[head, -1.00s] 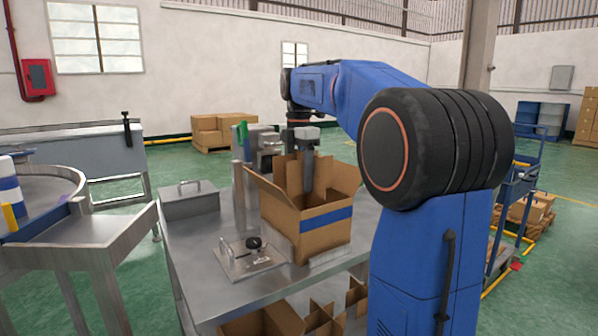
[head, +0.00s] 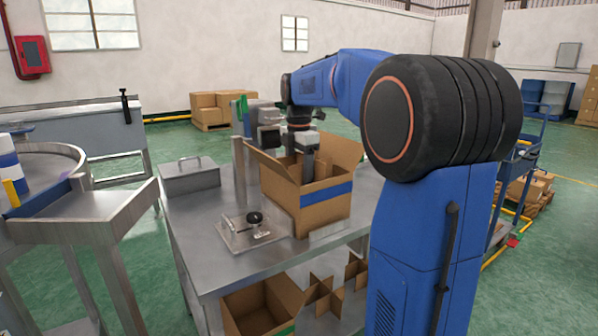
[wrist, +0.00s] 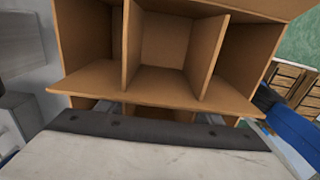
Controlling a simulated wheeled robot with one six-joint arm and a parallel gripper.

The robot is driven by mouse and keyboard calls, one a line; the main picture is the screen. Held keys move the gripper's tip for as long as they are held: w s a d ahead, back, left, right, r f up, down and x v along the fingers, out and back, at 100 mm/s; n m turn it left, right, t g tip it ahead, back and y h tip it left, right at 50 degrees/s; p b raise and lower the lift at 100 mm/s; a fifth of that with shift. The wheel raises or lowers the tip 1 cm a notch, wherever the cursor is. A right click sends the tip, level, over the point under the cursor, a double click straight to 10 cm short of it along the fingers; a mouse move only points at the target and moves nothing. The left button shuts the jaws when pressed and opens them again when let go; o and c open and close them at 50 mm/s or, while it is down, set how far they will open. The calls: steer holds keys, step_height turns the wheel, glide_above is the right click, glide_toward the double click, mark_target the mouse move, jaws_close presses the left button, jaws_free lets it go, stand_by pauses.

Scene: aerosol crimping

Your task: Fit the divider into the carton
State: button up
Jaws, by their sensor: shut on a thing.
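The open brown carton (head: 322,208) with a blue band stands upright on the steel table, its flaps spread outward. My gripper (head: 308,168) points down into the carton's mouth, its fingertips hidden behind the front wall. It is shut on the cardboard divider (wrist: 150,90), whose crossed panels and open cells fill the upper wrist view. In the head view only the divider's upper part (head: 323,170) shows above the carton's rim, so it sits mostly inside. Whether it touches the carton's floor is hidden.
A clamp fixture plate (head: 250,232) lies on the table (head: 205,255) in front of the carton. A lidded metal box (head: 190,179) stands at left. Below are another carton (head: 262,305) and spare dividers (head: 322,297).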

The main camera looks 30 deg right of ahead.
steer(key=shift+f, duration=3.2)
steer(key=o, duration=1.1)
step_height(320, 180, up, 17)
steer(key=shift+r, duration=0.2)
